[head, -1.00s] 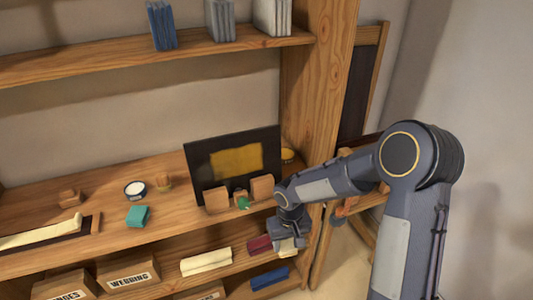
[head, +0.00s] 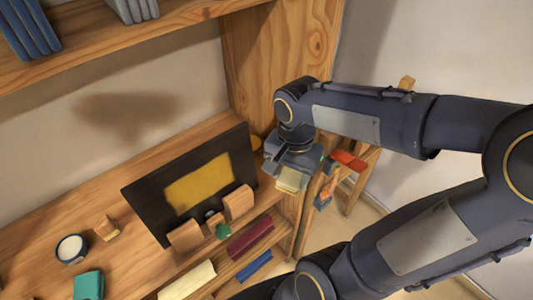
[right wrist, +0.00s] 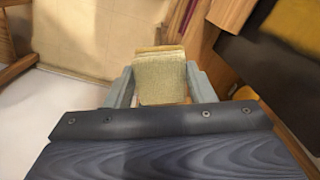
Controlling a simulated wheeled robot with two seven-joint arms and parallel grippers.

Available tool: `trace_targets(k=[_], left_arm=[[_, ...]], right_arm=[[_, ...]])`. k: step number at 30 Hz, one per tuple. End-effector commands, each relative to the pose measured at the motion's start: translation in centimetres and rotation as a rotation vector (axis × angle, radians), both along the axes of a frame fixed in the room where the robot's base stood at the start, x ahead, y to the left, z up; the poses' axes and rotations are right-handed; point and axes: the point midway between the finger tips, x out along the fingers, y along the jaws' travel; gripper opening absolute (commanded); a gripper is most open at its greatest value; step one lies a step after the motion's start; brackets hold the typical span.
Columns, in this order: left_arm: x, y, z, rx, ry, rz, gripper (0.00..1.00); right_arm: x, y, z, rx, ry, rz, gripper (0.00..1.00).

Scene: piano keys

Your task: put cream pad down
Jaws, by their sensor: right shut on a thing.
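My right gripper (head: 290,177) is shut on the cream pad (head: 293,181) and holds it in the air near the right end of the shelf, by the wooden upright. In the right wrist view the pad (right wrist: 162,82) sits between the two grey fingers, a cream block with a tan far edge. My left gripper is not in view.
A black board with a yellow patch (head: 200,182) stands on the worktop behind wooden blocks (head: 238,203). A teal block (head: 88,285) and white-topped bowl (head: 71,248) sit left.

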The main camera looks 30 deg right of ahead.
Motion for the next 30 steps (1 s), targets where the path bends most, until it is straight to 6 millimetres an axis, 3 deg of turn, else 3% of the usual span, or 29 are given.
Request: trace_targets(k=[5, 13, 18, 30], left_arm=[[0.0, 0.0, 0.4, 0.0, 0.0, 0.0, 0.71], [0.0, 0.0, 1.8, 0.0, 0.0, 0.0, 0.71], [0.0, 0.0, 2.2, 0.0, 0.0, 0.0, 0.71], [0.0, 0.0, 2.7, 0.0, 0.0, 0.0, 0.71]], right_arm=[[1.5, -1.1, -0.8, 0.002, 0.008, -0.024, 0.27], [7.6, -4.0, -3.7, 0.002, 0.009, -0.021, 0.27], [10.0, -5.3, -7.1, 0.002, 0.008, -0.02, 0.27], [12.0, -6.3, -11.2, 0.002, 0.005, -0.019, 0.27]])
